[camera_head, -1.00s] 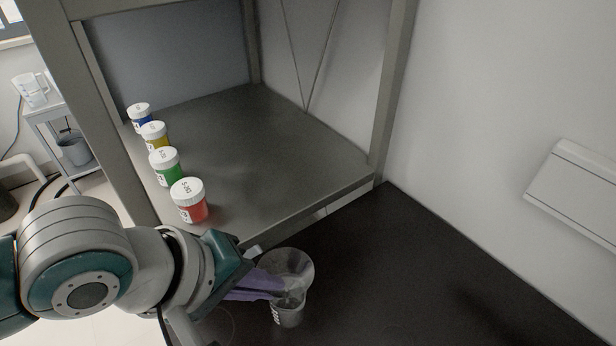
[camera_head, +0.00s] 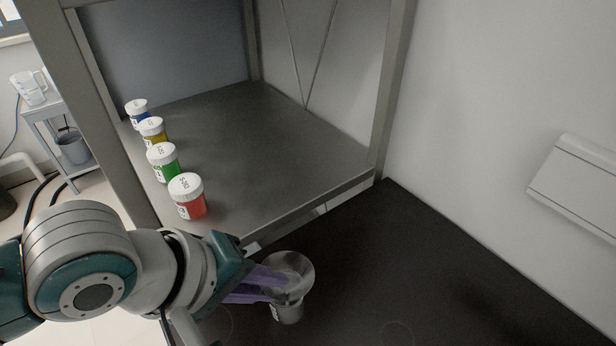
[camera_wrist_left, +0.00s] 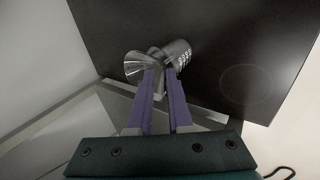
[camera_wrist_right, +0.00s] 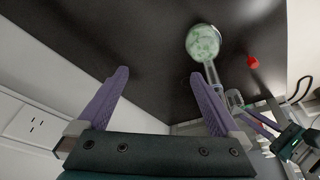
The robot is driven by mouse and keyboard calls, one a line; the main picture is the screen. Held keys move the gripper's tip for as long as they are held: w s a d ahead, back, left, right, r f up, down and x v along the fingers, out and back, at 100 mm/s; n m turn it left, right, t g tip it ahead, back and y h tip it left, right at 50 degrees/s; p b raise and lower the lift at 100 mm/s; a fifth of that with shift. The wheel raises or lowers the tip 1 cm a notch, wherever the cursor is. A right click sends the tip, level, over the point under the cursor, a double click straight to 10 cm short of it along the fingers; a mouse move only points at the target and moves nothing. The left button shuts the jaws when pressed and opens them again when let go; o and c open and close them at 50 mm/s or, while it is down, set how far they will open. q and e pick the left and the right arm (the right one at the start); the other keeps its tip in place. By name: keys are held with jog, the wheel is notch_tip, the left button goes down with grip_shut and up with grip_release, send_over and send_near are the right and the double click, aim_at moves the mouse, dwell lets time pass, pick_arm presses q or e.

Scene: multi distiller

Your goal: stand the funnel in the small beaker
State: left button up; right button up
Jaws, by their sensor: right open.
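The clear funnel (camera_head: 292,267) is wide mouth up and tilted above the small beaker (camera_head: 289,313), a clear cup with dark print standing on the black bench. My left gripper (camera_head: 285,286) has its purple fingertips at the funnel's narrow part. In the left wrist view the fingers (camera_wrist_left: 160,76) are close together on the funnel (camera_wrist_left: 140,66), with the beaker (camera_wrist_left: 179,53) just right of it. The fingers hide part of the stem, so I cannot tell whether its tip is inside the beaker. My right gripper (camera_wrist_right: 160,90) is open and empty.
Jars with white lids, red (camera_head: 190,205), green (camera_head: 165,170), yellow (camera_head: 153,137) and blue (camera_head: 138,118), line the shelf's left side. In the right wrist view a round flask (camera_wrist_right: 203,42) with green contents and a red object (camera_wrist_right: 253,62) are on the bench. The bench's right side is clear.

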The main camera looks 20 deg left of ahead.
pick_arm(q)
jog(key=shift+o, duration=0.7)
jog(key=shift+s+a+f, duration=0.1)
jog(key=shift+s+f, duration=0.05)
jog(key=shift+f, duration=0.1)
jog(key=shift+s+a+f, duration=0.1)
jog(key=shift+s, duration=0.05)
jog(key=p+v, duration=0.1)
jog(key=v, duration=0.5)
jog(key=p+v, duration=0.1)
jog(key=v, duration=0.3)
jog(key=shift+w+d+r+p, duration=0.2)
jog(key=shift+w+r+p, duration=0.1)
jog(key=shift+r, duration=0.1)
